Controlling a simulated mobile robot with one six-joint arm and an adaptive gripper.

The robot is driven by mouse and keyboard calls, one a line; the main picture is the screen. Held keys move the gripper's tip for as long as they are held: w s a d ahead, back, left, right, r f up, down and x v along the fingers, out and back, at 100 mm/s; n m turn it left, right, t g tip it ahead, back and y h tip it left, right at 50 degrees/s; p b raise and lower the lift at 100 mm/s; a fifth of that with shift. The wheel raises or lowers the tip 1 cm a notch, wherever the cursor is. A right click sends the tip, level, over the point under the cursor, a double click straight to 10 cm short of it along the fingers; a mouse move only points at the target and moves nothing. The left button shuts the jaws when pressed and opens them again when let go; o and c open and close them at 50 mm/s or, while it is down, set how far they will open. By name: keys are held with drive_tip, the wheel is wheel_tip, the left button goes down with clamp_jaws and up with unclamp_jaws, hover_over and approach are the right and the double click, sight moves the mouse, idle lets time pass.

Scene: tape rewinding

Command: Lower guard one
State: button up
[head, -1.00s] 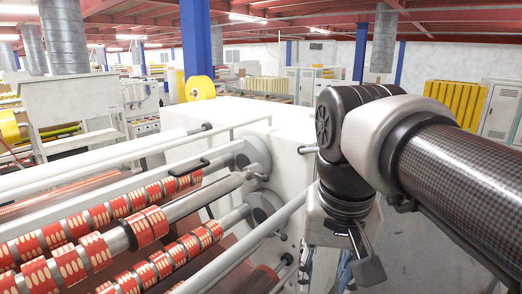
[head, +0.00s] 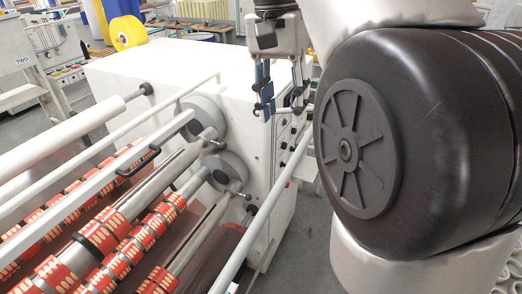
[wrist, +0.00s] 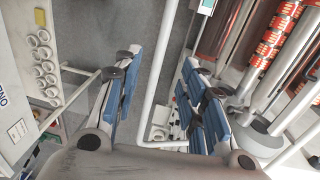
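A white tubular bar, likely a guard (head: 262,215), slants up along the near right side of the machine in the head view. In the wrist view a white tube, apparently this bar (wrist: 158,85), runs between my fingers in the picture and bends near the bottom. My gripper (head: 278,108) points down above the machine's right end, with its blue fingers apart. In the wrist view my gripper (wrist: 160,58) is also open, and no contact with the tube shows. Another white bar (head: 110,138) crosses above the rollers. I cannot tell which bar is guard one.
Rollers with red printed strips (head: 110,245) fill the lower left. The white machine housing (head: 165,70) stands behind my gripper. A yellow roll (head: 127,33) sits at the back. My own arm hides the right side. Grey floor shows beneath in the wrist view (wrist: 150,22).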

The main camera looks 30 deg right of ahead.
sight(284, 174)
drive_tip(key=f, duration=0.5)
drive_tip(key=f+b, duration=0.1)
drive_tip(key=f, duration=0.4)
drive_tip(key=f+b, duration=0.1)
drive_tip(key=f, duration=0.4)
drive_tip(key=shift+s+d, duration=0.1)
drive_tip(key=shift+d, duration=0.3)
drive_tip(key=shift+s+f, duration=0.2)
drive_tip(key=shift+f, duration=0.1)
drive_tip(key=shift+w, duration=0.1)
clamp_jaws()
